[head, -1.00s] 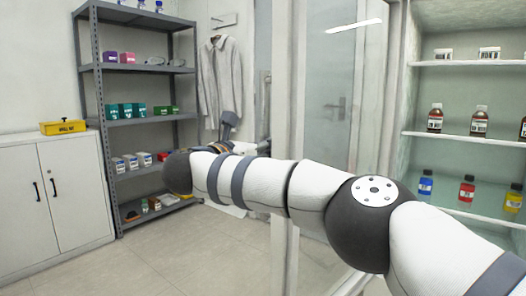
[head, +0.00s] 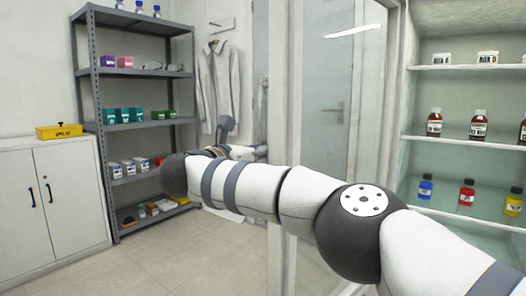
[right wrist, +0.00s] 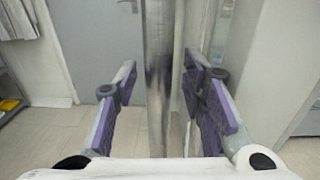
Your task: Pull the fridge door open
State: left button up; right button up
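The fridge's glass door (head: 327,65), in a pale frame, stands swung out to the left of the shelved interior, so it is open. Its vertical metal handle (right wrist: 160,75) stands between the purple-padded fingers of my right gripper (right wrist: 160,68) in the right wrist view. The fingers are apart, with a narrow gap visible between the left finger and the handle. I cannot tell whether the right finger touches it. In the head view my right arm crosses in front of the door and mostly hides the gripper. My left gripper is not in view.
The fridge shelves (head: 470,139) at right hold bottles and jars. A grey shelf rack (head: 140,121) and a white cabinet (head: 70,195) with a yellow box (head: 60,131) stand at left. A coat (head: 215,90) hangs behind. The floor (head: 190,262) in front is clear.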

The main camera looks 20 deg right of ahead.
jog(key=v, duration=1.2)
